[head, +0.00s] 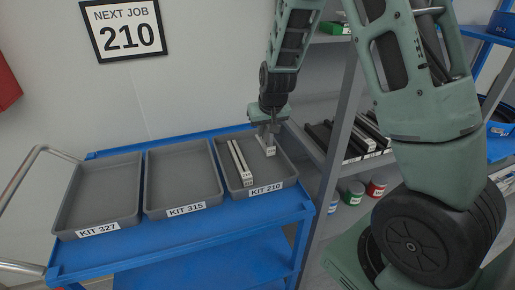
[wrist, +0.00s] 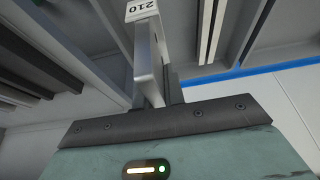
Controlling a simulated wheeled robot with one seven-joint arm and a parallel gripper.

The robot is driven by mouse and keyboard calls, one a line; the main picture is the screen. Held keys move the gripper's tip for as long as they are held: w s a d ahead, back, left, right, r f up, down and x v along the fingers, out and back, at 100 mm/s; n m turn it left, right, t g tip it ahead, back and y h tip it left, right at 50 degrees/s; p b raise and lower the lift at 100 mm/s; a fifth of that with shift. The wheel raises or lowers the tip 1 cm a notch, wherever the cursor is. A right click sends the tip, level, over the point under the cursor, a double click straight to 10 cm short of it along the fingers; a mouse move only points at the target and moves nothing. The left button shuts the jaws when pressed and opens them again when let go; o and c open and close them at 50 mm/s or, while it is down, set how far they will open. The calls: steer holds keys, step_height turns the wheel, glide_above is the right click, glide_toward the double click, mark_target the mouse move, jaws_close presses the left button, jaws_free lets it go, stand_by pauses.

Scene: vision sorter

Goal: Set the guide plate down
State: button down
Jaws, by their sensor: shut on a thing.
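The guide plate (head: 270,151) is a small pale piece with a white label on its end. In the wrist view its label (wrist: 141,10) reads 210. My gripper (head: 265,134) is shut on it, pointing down over the back right part of the KIT 210 tray (head: 279,185). I cannot tell whether the plate touches the tray floor. Two long pale rails (head: 240,162) lie side by side in the same tray, left of the plate.
The KIT 315 tray (head: 184,172) and KIT 327 tray (head: 97,188) are empty on the blue cart (head: 200,226). A wall sign (head: 124,29) reads NEXT JOB 210. A shelf rack (head: 338,125) with dark bars and cans stands close right of the KIT 210 tray.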

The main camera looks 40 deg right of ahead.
mark_target(264, 145)
steer(key=shift+f, duration=2.95)
steer(key=shift+f, duration=0.1)
steer(key=c, duration=1.5)
jaws_free()
